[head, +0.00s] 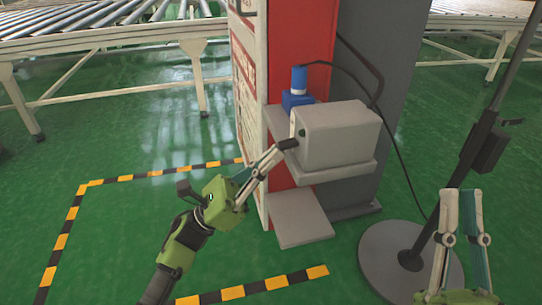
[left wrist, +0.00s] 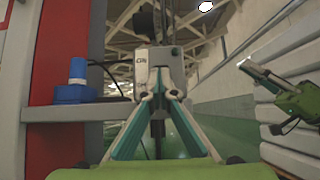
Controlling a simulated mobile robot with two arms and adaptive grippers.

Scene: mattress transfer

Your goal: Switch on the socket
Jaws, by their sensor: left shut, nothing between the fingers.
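A light grey box (head: 340,138), which looks like the socket unit, sits on a shelf of the red and grey cabinet. Its narrow left face carries a small dark spot (head: 301,132), too small to make out as a switch. My left gripper (head: 288,145) is shut and empty, its tips at that left face; I cannot tell if they touch. My right gripper (head: 461,200) is at the lower right, fingers apart and empty, away from the box.
A blue device (head: 298,98) stands behind the box on the shelf (head: 335,172). A black cable hangs behind the box. A dark pole on a round base (head: 385,262) stands right of the cabinet. Conveyors (head: 110,35) are behind. Striped tape marks the green floor.

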